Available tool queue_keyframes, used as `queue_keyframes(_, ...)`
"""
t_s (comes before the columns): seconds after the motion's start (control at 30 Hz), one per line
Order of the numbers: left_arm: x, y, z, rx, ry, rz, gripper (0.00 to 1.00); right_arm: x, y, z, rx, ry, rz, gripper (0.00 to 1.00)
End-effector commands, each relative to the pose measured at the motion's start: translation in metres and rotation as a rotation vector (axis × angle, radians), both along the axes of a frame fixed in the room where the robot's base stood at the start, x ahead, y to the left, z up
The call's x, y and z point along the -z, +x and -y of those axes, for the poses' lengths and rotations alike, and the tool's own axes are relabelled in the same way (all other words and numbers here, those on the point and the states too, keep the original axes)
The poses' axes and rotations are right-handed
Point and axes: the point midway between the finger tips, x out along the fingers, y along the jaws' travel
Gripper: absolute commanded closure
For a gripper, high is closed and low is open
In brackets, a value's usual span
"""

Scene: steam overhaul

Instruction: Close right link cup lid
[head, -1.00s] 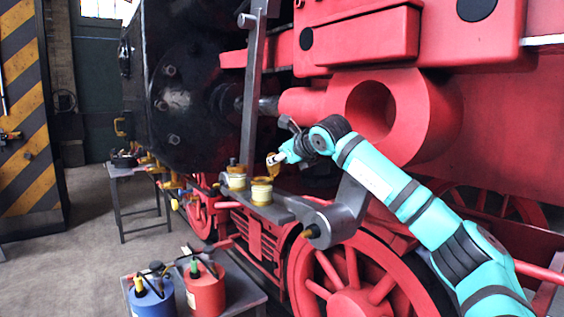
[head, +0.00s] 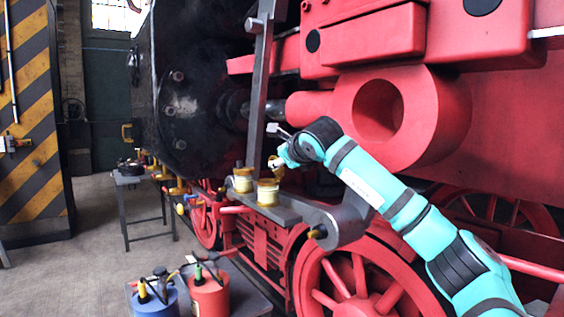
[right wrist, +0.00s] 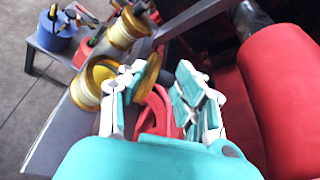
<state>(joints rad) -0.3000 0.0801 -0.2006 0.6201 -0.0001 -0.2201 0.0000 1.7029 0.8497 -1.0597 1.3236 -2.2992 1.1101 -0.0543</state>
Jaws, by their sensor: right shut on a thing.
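The right link cup (head: 267,192) is a cream cup with a brass rim on the grey link bar; it also shows in the right wrist view (right wrist: 84,94). Its brass lid (head: 277,170) stands raised at the cup's right side, not down on it. In the right wrist view the lid (right wrist: 149,72) is seen as a tilted disc beside the left finger. My right gripper (head: 284,160) is shut on the lid, above and right of the cup. The fingers partly hide the lid's edge. My left gripper is not in view.
A second cup (head: 243,180) stands just left on the same link bar (head: 290,205). A big red cylinder (head: 385,115) and a grey upright rod (head: 257,90) are close to my right arm. Blue (head: 157,300) and red (head: 209,294) cans stand on a low table.

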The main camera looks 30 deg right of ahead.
Motion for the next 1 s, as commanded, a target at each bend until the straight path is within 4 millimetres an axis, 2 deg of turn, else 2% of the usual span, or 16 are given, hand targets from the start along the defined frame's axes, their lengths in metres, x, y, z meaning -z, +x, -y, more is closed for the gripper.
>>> queue_keyframes(0.03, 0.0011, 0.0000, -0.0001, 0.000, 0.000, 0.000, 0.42, -0.0047, -0.0007, 0.0014, 0.003, -0.008, 0.012, 1.00)
queue_keyframes(1.0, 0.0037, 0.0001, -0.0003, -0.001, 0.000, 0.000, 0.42, -0.0067, -0.0011, -0.0008, 0.002, -0.046, 0.018, 1.00)
